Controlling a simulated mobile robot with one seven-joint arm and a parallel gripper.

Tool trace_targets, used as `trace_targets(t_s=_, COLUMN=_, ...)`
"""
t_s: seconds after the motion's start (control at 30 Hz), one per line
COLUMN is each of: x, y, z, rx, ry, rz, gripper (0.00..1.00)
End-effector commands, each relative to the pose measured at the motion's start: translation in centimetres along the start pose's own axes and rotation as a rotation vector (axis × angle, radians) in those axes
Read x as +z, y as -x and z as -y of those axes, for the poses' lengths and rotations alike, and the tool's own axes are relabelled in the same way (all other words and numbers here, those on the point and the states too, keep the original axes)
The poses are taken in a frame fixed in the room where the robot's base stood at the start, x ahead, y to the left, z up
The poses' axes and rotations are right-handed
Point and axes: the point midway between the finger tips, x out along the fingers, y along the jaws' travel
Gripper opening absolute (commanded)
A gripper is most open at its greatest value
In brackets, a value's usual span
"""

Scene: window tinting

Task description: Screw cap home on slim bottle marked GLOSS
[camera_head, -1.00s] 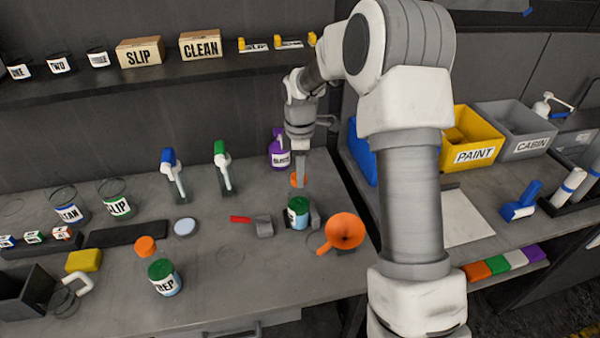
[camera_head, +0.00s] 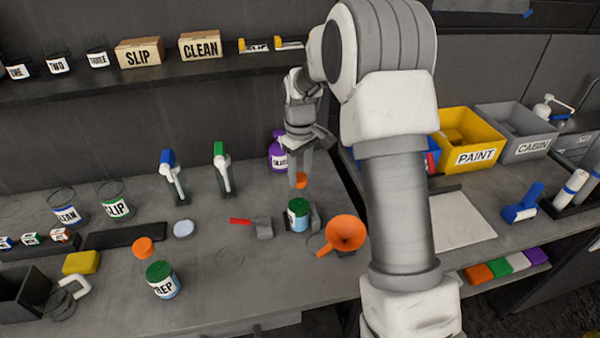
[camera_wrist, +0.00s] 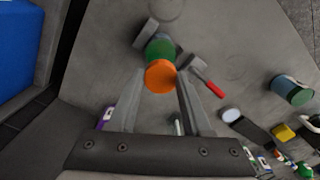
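My gripper (camera_head: 300,172) points down above the bench, with an orange cap (camera_head: 301,181) between its fingertips. In the wrist view the cap (camera_wrist: 160,76) fills the gap between both fingers. Below and in front of it stands a green-topped container (camera_head: 298,214) with a teal body, seated in a grey holder (camera_head: 316,216). In the wrist view its green top (camera_wrist: 160,48) is partly hidden by the cap. A purple bottle (camera_head: 277,157) stands behind my gripper. Its label is partly hidden and too small to read surely. The cap is apart from both.
An orange funnel (camera_head: 345,233) lies right of the holder. A red-handled scraper (camera_head: 258,227) lies left of it. Spray bottles (camera_head: 222,170) stand at the back. A green-lidded REP jar (camera_head: 162,280) and an orange-topped clear container (camera_head: 143,248) stand front left. The front middle bench is clear.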

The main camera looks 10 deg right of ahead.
Motion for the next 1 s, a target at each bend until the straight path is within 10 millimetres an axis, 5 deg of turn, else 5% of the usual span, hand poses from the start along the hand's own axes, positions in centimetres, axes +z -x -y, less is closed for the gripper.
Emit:
trace_targets(t_s=0.13, x=0.01, y=0.05, z=-0.1, rx=0.002, ry=0.0, rz=-0.001, gripper=0.76)
trace_targets(t_s=0.47, x=0.0, y=0.03, z=-0.01, rx=0.0, ry=0.024, rz=0.0, gripper=0.77)
trace_targets(t_s=1.0, x=0.04, y=0.17, z=-0.03, rx=-0.002, ry=0.71, rz=-0.001, gripper=0.77)
